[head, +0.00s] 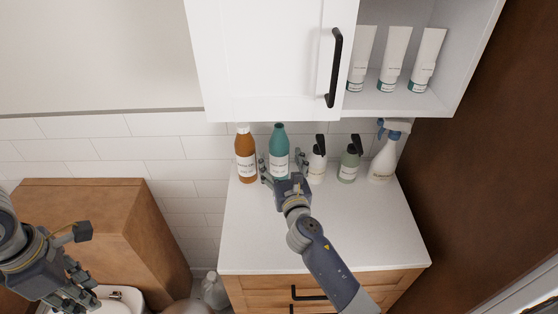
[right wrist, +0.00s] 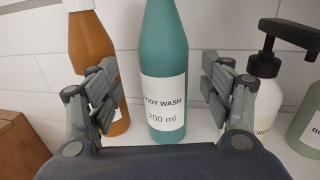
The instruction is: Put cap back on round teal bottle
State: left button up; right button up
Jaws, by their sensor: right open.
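The round teal bottle (head: 279,137) stands upright at the back of the white counter, and its label reads body wash, 200 ml. It also shows in the right wrist view (right wrist: 166,55), where its top is cut off. My right gripper (head: 282,163) is open, with one finger on each side of the bottle and visible gaps to it in the right wrist view (right wrist: 160,85). My left gripper (head: 75,285) hangs at the lower left, away from the counter; its jaw state is unclear. I cannot make out a separate cap in either view.
An orange bottle (head: 245,145) stands close left of the teal one. A white pump bottle (head: 317,165), a green pump bottle (head: 349,165) and a spray bottle (head: 383,160) stand to the right. A white cabinet (head: 265,60) hangs above. The counter's front (head: 255,240) is clear.

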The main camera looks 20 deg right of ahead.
jog(key=shift+w+d, duration=0.15)
jog(key=shift+w, duration=0.25)
jog(key=w, duration=0.4)
jog(key=shift+w+d+f, duration=0.15)
jog(key=shift+d+f, duration=0.15)
jog(key=shift+r, duration=0.15)
jog(key=c, duration=1.6)
jog(key=shift+o, duration=0.2)
